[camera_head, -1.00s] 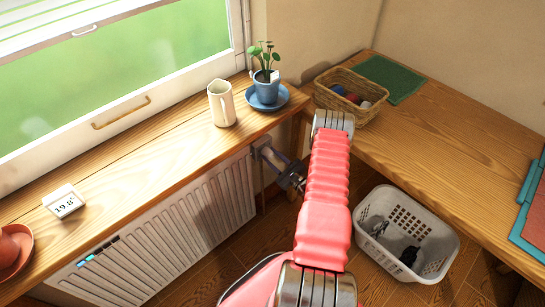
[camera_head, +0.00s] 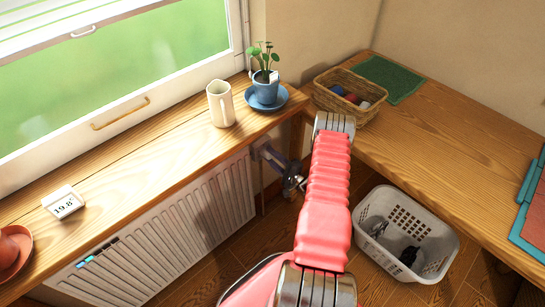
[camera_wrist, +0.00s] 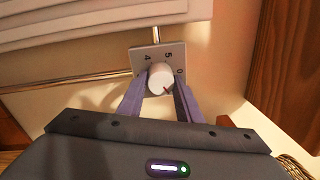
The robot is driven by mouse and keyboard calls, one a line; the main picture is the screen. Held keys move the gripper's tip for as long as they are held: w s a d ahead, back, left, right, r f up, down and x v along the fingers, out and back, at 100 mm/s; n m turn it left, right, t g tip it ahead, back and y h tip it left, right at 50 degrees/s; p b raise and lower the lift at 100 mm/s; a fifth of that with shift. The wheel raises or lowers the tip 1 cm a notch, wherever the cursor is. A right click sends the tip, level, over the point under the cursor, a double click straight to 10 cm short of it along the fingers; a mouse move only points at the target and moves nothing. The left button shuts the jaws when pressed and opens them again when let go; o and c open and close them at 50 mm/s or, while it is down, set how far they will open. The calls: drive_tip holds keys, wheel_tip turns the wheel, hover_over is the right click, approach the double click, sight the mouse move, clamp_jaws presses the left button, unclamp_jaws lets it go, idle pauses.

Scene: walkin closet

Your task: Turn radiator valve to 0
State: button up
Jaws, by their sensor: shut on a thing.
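The radiator valve's white round knob (camera_wrist: 160,77) sits in front of a pale square dial plate (camera_wrist: 146,49) in the wrist view. The figures 4, 5 and 0 show on the plate; other marks are hidden. A small red mark on the knob points to the lower right in the picture, below the 0. In the head view my gripper (camera_head: 285,176) is at the radiator's right end, below the sill; the knob is hidden there.
The white radiator (camera_head: 165,235) runs below the wooden sill (camera_head: 165,150). A cream jug (camera_head: 221,104) and a potted plant (camera_head: 265,85) stand on the sill above. A white basket (camera_head: 425,235) is on the floor to the right, under the wooden desk (camera_head: 455,150).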

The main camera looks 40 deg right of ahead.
drive_tip(key=n, duration=0.6)
drive_tip(key=shift+s+a+f+n+y, duration=0.1)
drive_tip(key=shift+a+n+y, duration=0.05)
drive_tip(key=shift+n+y, duration=0.2)
drive_tip(key=n, duration=0.5)
drive_tip(key=shift+a+n, duration=0.1)
drive_tip(key=shift+n, duration=0.25)
drive_tip(key=shift+f, duration=0.1)
drive_tip(key=o, duration=0.7)
drive_tip(key=shift+c, duration=0.2)
drive_tip(key=o, duration=0.4)
drive_tip(key=shift+r, duration=0.2)
drive_tip(key=shift+d, duration=0.2)
drive_tip(key=s, duration=1.3)
drive_tip(key=shift+s+d+f, duration=0.2)
drive_tip(key=shift+s+d, duration=0.15)
drive_tip(key=shift+d, duration=0.05)
